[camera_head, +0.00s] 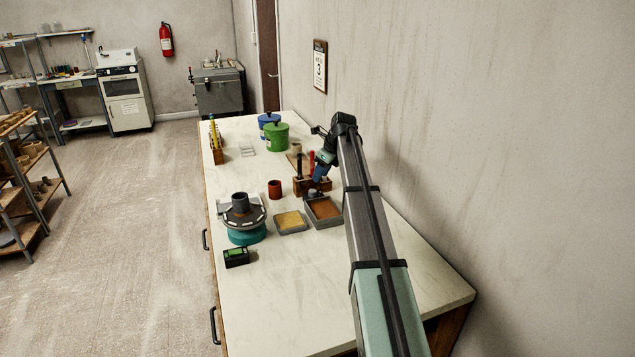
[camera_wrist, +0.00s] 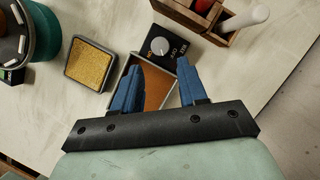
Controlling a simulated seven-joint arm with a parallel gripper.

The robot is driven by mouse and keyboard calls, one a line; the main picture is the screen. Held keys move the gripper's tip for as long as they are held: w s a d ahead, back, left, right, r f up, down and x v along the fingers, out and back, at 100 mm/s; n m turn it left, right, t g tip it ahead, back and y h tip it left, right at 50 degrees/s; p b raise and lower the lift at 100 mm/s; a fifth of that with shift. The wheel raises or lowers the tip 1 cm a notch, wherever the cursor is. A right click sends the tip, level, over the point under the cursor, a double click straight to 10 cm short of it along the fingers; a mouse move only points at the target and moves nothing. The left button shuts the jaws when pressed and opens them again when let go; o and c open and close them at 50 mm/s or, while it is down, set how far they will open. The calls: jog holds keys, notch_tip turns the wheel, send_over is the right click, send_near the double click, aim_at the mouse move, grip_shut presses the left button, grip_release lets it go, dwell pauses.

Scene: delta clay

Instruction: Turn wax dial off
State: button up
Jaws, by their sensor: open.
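The wax dial (camera_wrist: 160,45) is a round silver knob on a black panel (camera_wrist: 177,37) in the wrist view. White lettering and a small orange mark show beside it; its exact setting is too small to tell. The panel adjoins a grey pan of brown wax (camera_wrist: 155,84), which also shows in the head view (camera_head: 324,209). My gripper (camera_wrist: 158,65) is open, with its two blue fingers apart over the pan and their tips just short of the knob. Nothing shows between the fingers except the pan and panel below.
A wooden tool caddy (camera_wrist: 205,22) with upright handles stands beside the panel. A tray with a yellow sponge (camera_wrist: 91,62) lies left of the pan. A pottery wheel (camera_head: 243,222), a red-brown cup (camera_head: 275,189) and a green bucket (camera_head: 277,137) stand nearby.

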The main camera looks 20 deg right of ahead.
jog(key=s+d+r+n+g+h, duration=0.1)
jog(key=s+d+r+n+g, duration=0.2)
jog(key=s+r+n, duration=0.35)
jog(key=a+r+n+h, duration=0.1)
jog(key=a+n, duration=0.3)
jog(key=a, duration=0.9)
jog(key=a+r+n, duration=0.3)
jog(key=a+n, duration=0.1)
jog(key=a, duration=1)
jog(key=shift+w+a+r+h, duration=0.15)
jog(key=shift+a+r+h, duration=0.1)
jog(key=shift+h, duration=0.15)
jog(key=shift+o, duration=0.5)
